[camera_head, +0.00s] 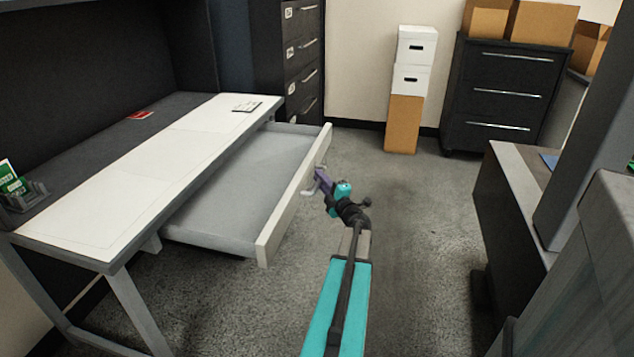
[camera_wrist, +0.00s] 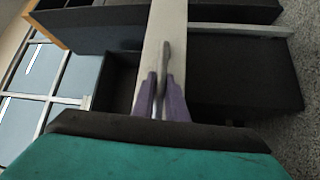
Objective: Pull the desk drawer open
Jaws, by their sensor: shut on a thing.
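The desk drawer (camera_head: 235,185) is pulled well out from under the white-topped desk (camera_head: 150,165), and its grey interior is empty. Its pale front panel (camera_head: 292,200) faces my arm, with a small light handle (camera_head: 311,190) on it. My gripper (camera_head: 320,181) is at the handle on the outer side of the front panel. In the wrist view, its purple fingers (camera_wrist: 163,95) are closed together on the handle (camera_wrist: 163,60), against the pale drawer front (camera_wrist: 168,22). The fingers hide part of the handle.
A tall dark filing cabinet (camera_head: 300,55) stands beyond the desk. White boxes (camera_head: 412,62) on a brown box (camera_head: 403,124) stand by the back wall, beside a black drawer cabinet (camera_head: 500,95). Another desk (camera_head: 510,200) is at the right. Carpet (camera_head: 410,200) between the desks is clear.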

